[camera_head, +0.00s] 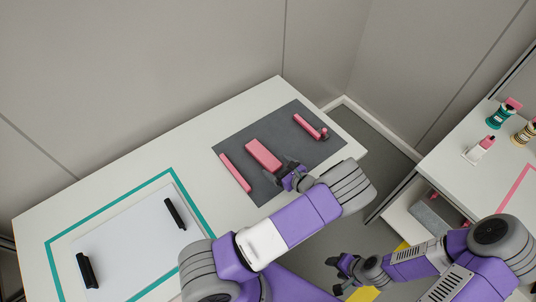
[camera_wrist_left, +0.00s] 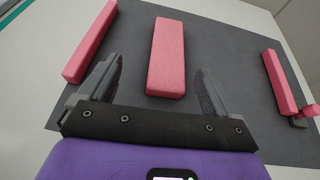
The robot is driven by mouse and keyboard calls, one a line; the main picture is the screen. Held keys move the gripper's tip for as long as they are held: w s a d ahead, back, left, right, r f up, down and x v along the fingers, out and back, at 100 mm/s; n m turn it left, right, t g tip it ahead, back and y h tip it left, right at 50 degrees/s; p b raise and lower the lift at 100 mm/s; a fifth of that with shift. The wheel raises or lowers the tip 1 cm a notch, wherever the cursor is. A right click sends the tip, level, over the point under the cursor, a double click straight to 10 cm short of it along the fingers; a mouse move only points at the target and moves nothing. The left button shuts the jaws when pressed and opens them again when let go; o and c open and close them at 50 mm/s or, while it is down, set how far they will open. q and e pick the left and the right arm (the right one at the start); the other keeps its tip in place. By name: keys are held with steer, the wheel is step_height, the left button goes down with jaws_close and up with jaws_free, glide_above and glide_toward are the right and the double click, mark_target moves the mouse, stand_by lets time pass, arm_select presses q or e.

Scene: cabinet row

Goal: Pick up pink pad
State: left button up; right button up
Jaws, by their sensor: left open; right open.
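The pink pad (camera_head: 263,155) is a thick rectangular block lying flat on a dark grey mat (camera_head: 304,118) on the white table. In the left wrist view the pad (camera_wrist_left: 167,57) lies ahead of and between the fingers of my left gripper (camera_wrist_left: 158,85), which is open and empty. In the head view my left gripper (camera_head: 287,172) is just in front of the pad's near end, partly hidden by its own wrist. My right gripper (camera_head: 341,275) is open and empty, low and away from the table, near the drawer side.
A thin pink bar (camera_head: 235,173) lies left of the pad, and a pink handled tool (camera_head: 311,127) lies right of it. A white board (camera_head: 135,245) with black handles lies at the left. Bottles (camera_head: 502,113) stand on the right-hand table above an open drawer (camera_head: 425,217).

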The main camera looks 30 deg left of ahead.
mark_target(268, 159)
arm_select(q)
steer(key=shift+w+f+b, duration=0.25)
steer(key=shift+f, duration=0.25)
steer(key=shift+w+f+b, duration=0.2)
steer(key=shift+w+f, duration=0.05)
steer(key=shift+f, duration=0.25)
steer(key=shift+x, duration=1.2)
steer(key=x, duration=0.1)
steer(key=b+x, duration=0.1)
steer(key=x, duration=0.3)
steer(key=shift+w, duration=0.35)
steer(key=shift+d, duration=0.1)
arm_select(e)
steer(key=f, duration=0.1)
steer(key=w+f, duration=0.1)
steer(key=f, duration=0.1)
steer(key=shift+f, duration=0.15)
arm_select(q)
steer(key=shift+c, duration=0.4)
steer(key=c, duration=1)
